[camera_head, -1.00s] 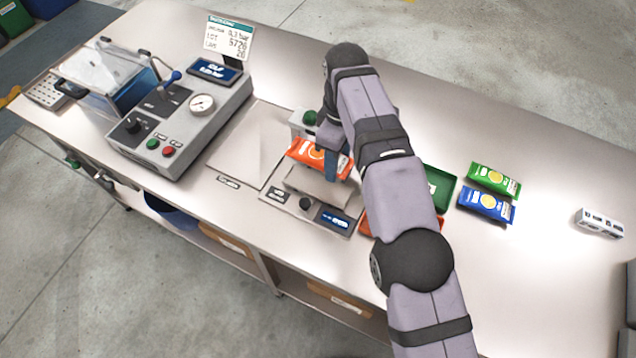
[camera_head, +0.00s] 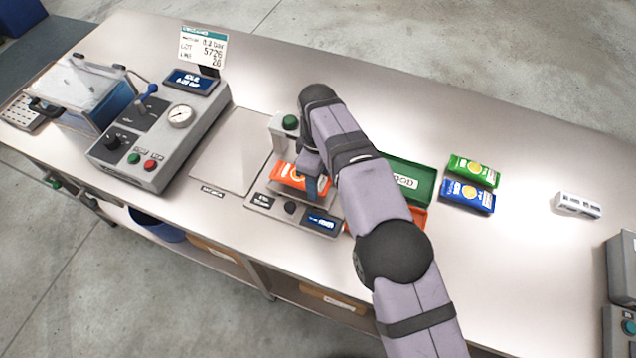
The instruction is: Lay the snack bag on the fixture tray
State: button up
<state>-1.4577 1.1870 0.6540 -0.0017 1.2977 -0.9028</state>
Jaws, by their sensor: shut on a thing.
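An orange snack bag (camera_head: 284,175) is in my gripper (camera_head: 313,183), which is shut on its right part. The gripper's blue finger shows at the bag's front; the rest of the grip is hidden by my wrist. The bag is over the small grey bench device (camera_head: 262,202), whose middle holds what looks like the fixture tray. The bag covers most of that tray. I cannot tell whether the bag touches it. The device has a green-topped post (camera_head: 290,122) behind the bag, and a black knob and a blue display in front.
A grey machine with a gauge (camera_head: 180,116) stands at the left, with a flat pale plate (camera_head: 238,150) beside it. Right of my arm are a green tray (camera_head: 421,189), a partly hidden orange tray (camera_head: 415,217), a green bag (camera_head: 473,171), a blue bag (camera_head: 467,196) and a white block (camera_head: 578,205).

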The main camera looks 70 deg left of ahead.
jog(key=shift+f+p, duration=0.45)
jog(key=shift+f, duration=1.05)
jog(key=shift+f, duration=0.15)
jog(key=o, duration=1)
jog(key=shift+o, duration=0.2)
notch_tip(320, 180, up, 12)
jog(key=b, duration=0.1)
jog(key=shift+r, duration=0.2)
